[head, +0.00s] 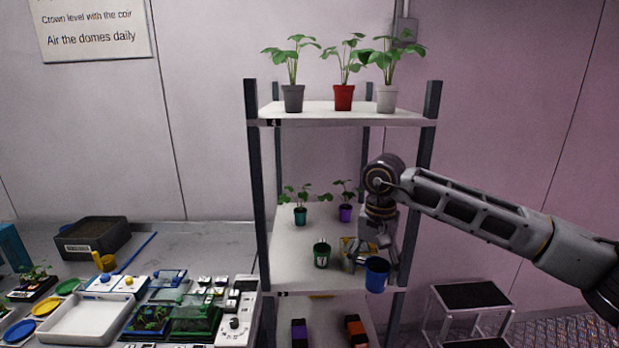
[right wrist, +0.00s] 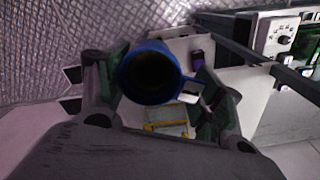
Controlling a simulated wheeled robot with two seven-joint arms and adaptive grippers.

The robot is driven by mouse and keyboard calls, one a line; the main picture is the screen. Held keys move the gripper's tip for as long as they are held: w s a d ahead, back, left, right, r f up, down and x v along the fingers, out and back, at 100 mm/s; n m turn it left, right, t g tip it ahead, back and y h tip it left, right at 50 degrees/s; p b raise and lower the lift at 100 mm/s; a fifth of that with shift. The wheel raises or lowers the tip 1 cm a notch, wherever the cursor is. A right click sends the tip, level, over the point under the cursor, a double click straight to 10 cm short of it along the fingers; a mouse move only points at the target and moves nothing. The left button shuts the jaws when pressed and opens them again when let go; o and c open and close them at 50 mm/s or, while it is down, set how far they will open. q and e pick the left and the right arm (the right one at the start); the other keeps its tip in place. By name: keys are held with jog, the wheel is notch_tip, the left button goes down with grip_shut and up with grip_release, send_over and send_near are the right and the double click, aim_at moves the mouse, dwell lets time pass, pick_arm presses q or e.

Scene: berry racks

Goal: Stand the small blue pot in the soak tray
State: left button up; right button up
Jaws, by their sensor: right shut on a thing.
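The small blue pot (head: 377,275) is held in my right gripper (head: 373,252), in front of the rack's middle shelf at its right side. In the right wrist view the blue pot (right wrist: 150,73) shows its round open mouth, dark inside, between the two fingers. The right gripper is shut on it. The pot looks roughly upright. A shallow white tray (head: 66,322), which looks like the soak tray, lies on the bench at the lower left, far from the pot. It looks empty. My left gripper is out of view.
The rack's middle shelf (head: 285,262) holds a green pot (head: 321,256), a teal pot (head: 300,216), a purple pot (head: 345,213) and a yellow-edged item (right wrist: 168,122). A rack post (head: 259,190) stands between pot and bench. Domed trays (head: 195,318) and a white control box (head: 237,320) crowd the bench.

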jog(key=n, duration=0.3)
jog(key=shift+w, duration=0.4)
jog(key=shift+w+d+f+n, duration=0.25)
jog(key=shift+d+f+n, duration=0.1)
jog(key=shift+n, duration=0.55)
jog(key=shift+d+f+n, duration=0.15)
jog(key=shift+f+n, duration=0.15)
jog(key=shift+f, duration=0.05)
jog(key=s+d+f, duration=0.2)
jog(key=d+f, duration=0.1)
jog(key=f, duration=0.4)
jog(key=s+d+f, duration=0.3)
jog(key=f, duration=0.4)
jog(key=shift+d, duration=0.1)
jog(key=shift+w, duration=0.1)
